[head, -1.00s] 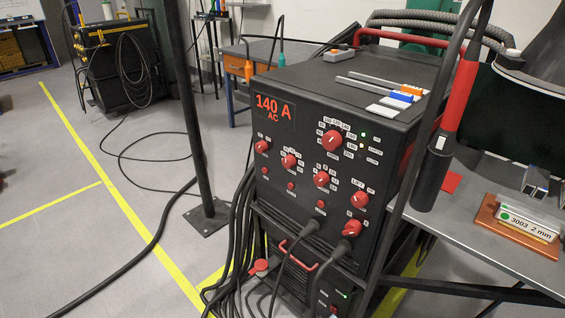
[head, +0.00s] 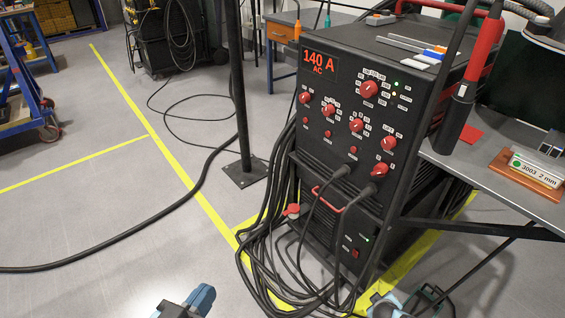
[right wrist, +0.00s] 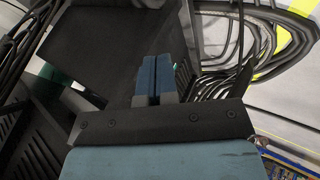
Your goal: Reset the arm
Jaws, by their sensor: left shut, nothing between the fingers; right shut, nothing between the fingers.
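My left gripper (head: 187,304) shows at the bottom edge of the head view, over the bare floor left of the welding machine. Only its blue and dark end is in the picture. It is shut and empty. My right gripper (right wrist: 154,78) shows in the right wrist view with its two blue fingers side by side, shut with nothing between them. In the head view, blue and dark parts of my right arm show at the bottom edge, low in front of the welding machine (head: 318,110). Most of both arms is out of the picture.
Black cables (head: 262,245) hang and coil beside the machine; similar cables fill the right wrist view's upper right. A dark post (head: 240,120) stands left of it. A grey table (head: 490,180) is at the right. The floor at left is mostly clear, crossed by a cable.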

